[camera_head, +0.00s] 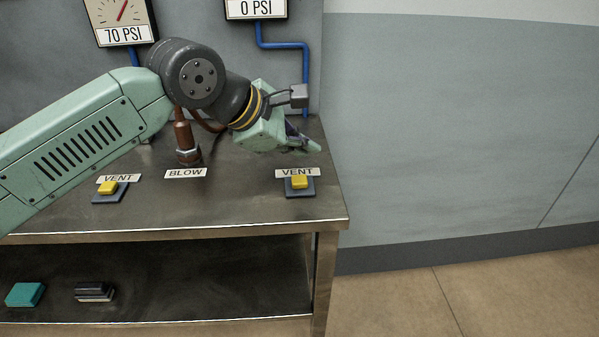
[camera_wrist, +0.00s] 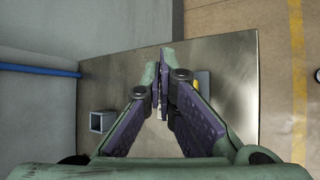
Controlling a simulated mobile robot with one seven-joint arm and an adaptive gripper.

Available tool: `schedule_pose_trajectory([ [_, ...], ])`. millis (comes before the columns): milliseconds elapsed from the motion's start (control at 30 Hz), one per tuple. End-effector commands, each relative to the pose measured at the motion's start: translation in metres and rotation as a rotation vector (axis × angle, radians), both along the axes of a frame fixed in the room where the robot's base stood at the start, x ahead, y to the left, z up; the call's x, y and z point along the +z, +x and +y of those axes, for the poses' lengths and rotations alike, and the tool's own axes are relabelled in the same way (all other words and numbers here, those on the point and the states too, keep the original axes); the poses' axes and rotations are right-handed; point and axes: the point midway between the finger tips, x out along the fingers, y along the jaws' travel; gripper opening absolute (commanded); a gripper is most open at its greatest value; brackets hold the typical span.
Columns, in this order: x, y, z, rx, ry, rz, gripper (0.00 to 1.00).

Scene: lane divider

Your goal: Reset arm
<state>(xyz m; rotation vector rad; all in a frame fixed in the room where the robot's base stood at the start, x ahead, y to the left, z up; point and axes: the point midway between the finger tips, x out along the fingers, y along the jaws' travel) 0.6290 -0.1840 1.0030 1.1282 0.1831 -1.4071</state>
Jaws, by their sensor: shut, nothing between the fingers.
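My gripper (camera_head: 314,149) is above the right part of the metal bench, just behind and above the right yellow button (camera_head: 299,182). Its fingers also show in the wrist view (camera_wrist: 160,72), with the tips close together and nothing held. My green arm reaches in from the left across the bench. The right button sits on a dark base with a "VENT" label behind it. In the wrist view the button (camera_wrist: 203,82) is partly hidden by the right finger.
A brown upright nozzle (camera_head: 185,140) stands behind the "BLOW" label, close to my arm. Gauges reading 70 PSI (camera_head: 123,22) and 0 PSI (camera_head: 256,8) hang on the wall. A teal block (camera_head: 25,294) and dark block (camera_head: 94,291) lie on the lower shelf. Floor right of the bench is clear.

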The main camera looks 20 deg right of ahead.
Motion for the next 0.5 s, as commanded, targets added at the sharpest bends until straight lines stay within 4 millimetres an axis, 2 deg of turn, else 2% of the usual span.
schedule_pose_trajectory([
  [33, 0.0083, 0.0001, -0.0002, 0.001, -0.001, -0.001, 0.00],
  [133, 0.0145, 0.0003, -0.0002, 0.001, -0.001, -0.001, 0.00],
  [500, 0.0143, 0.0001, 0.0001, 0.001, -0.001, -0.001, 0.00],
])
